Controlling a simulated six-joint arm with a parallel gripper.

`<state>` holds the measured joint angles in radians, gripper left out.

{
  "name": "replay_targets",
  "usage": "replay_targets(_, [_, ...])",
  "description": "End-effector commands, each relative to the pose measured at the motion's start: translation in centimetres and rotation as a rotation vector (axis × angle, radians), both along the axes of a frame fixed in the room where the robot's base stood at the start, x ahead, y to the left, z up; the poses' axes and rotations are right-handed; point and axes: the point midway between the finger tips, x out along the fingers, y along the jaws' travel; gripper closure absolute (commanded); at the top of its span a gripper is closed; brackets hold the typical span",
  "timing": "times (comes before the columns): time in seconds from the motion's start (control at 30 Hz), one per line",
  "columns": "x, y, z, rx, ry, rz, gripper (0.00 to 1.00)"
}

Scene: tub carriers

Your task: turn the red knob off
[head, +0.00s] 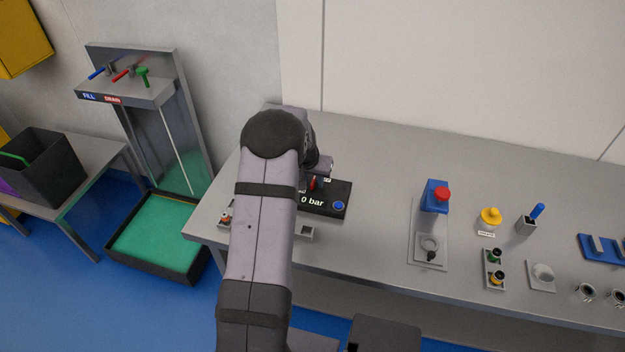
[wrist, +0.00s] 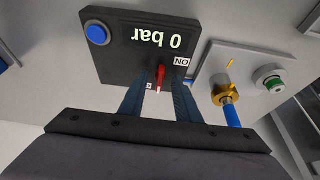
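The red knob (wrist: 161,74) is on a black panel (wrist: 118,62) with a "0 bar" display and a blue button (wrist: 97,33). In the wrist view the panel text is upside down. The knob's bar looks roughly upright in the picture, with a pale mark at its lower end. An "ON" label (wrist: 183,62) is to its right, and a second label, mostly hidden, is at its lower left. My gripper (wrist: 158,96) is open, its blue fingers on either side of the knob with gaps visible. In the head view my arm hides part of the panel (head: 341,190).
Beside the panel in the wrist view are a brass fitting (wrist: 227,94) with a blue handle and a green-topped button (wrist: 272,82). Farther right on the bench stand a blue box with a red button (head: 442,194) and a yellow knob (head: 490,216). Bare bench lies between.

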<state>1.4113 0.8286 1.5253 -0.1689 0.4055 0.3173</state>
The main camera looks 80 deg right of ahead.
Motion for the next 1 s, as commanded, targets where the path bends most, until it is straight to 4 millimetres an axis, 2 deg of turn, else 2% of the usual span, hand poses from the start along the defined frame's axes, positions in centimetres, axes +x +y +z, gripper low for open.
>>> replay_targets(0.27, [0.1, 0.8, 1.9, -0.003, 0.0, 0.001, 0.7])
replay_targets(0.63, [0.1, 2.3, 5.7, -0.003, -0.001, -0.001, 0.7])
replay_targets(1.0, [0.1, 2.8, 6.7, 0.0, 0.0, 0.0, 0.7])
